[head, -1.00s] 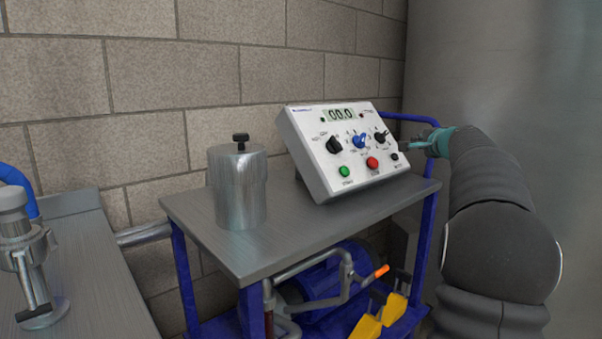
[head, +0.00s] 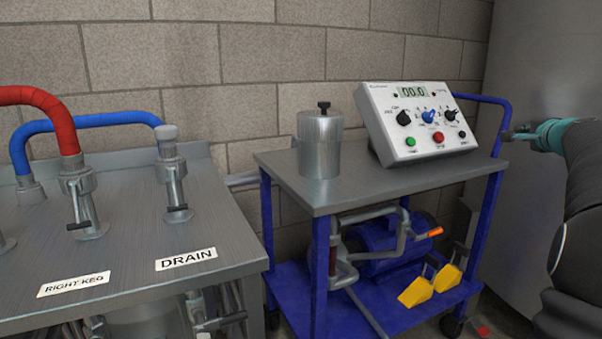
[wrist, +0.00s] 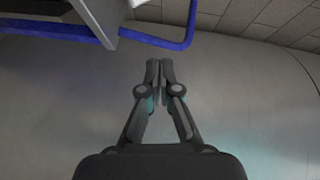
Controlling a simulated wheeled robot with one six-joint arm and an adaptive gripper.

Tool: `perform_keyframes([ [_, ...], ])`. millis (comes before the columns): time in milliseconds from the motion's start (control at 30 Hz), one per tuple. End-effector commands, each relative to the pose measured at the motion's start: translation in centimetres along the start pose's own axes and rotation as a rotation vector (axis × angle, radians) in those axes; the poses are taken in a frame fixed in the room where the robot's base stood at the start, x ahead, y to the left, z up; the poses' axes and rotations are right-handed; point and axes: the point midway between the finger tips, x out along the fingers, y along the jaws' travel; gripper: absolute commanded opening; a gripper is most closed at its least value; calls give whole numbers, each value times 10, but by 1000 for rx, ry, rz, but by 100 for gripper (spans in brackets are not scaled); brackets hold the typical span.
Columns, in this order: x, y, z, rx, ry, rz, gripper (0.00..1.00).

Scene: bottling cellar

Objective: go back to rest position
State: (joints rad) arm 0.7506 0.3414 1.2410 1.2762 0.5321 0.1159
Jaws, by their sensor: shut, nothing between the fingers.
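My gripper (head: 508,136) is at the right of the head view, beside the blue handle rail of the cart and right of the white control box (head: 418,122). In the wrist view my gripper (wrist: 160,72) has its two fingers together with nothing between them. The control box stands on the cart's grey top (head: 300,178), its display reading 00.0. The wrist view shows only an edge of the cart and its blue rail (wrist: 188,30), ahead of the fingertips and apart from them.
A metal canister (head: 319,148) stands on the cart. A blue pump (head: 372,248) and yellow wedges (head: 416,292) are on its lower shelf. At left is a steel bench (head: 120,230) with valves, a red hose (head: 45,105) and a blue hose (head: 105,119). A large grey surface (head: 540,70) is behind my gripper.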

Motion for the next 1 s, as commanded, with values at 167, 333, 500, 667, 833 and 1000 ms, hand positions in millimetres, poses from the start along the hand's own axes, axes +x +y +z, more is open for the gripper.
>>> perform_keyframes([
  [167, 3, 24, 14, -71, -48, 65, 0],
  [333, 4, 59, 24, -117, -85, 143, 0],
  [500, -6, 101, 38, -181, -134, 247, 0],
  [667, -32, 142, 71, -279, -219, 368, 0],
  [833, -85, 184, 137, -448, -370, 514, 0],
  [1000, -161, 220, 210, -657, -544, 640, 0],
])
